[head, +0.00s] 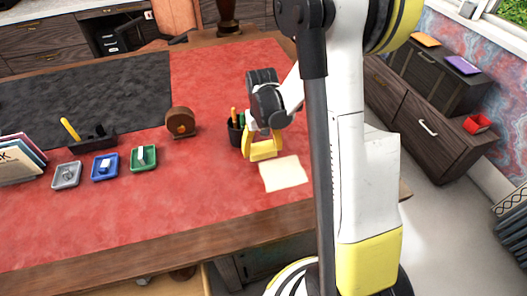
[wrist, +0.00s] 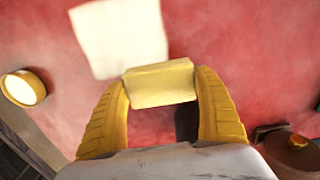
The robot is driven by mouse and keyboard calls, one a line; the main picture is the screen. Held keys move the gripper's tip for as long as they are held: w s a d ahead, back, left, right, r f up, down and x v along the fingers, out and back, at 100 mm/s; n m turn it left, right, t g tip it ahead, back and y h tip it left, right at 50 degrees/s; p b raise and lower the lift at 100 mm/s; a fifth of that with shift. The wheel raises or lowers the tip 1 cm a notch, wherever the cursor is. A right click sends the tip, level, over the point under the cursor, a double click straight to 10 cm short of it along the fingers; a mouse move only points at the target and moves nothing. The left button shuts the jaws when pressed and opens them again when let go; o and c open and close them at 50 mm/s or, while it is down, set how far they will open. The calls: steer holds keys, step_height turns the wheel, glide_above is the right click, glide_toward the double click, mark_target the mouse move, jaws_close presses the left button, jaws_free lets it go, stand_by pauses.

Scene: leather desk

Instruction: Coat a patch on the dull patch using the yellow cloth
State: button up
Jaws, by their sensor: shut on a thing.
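My gripper (head: 263,152) is over the right part of the red desk top. In the wrist view its two yellow fingers (wrist: 165,88) are shut on the pale yellow cloth (wrist: 161,84), which looks like a folded block. The cloth cannot be made out clearly in the head view. A pale cream square (head: 285,173), which looks like the dull patch, lies flat on the desk just in front and right of my gripper. It also shows in the wrist view (wrist: 120,36), above and left of the cloth. The cloth appears apart from it; its height above the desk is unclear.
A dark pen cup (head: 236,130) stands close left of my gripper. A round brown object (head: 181,122) is farther left. Small grey, blue (head: 105,167) and green trays line the left side. A round yellow container (wrist: 22,88) with pale contents shows near the desk edge.

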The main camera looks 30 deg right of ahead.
steer(key=shift+s+r+p, duration=0.1)
steer(key=shift+r+p, duration=0.95)
steer(key=shift+r, duration=0.75)
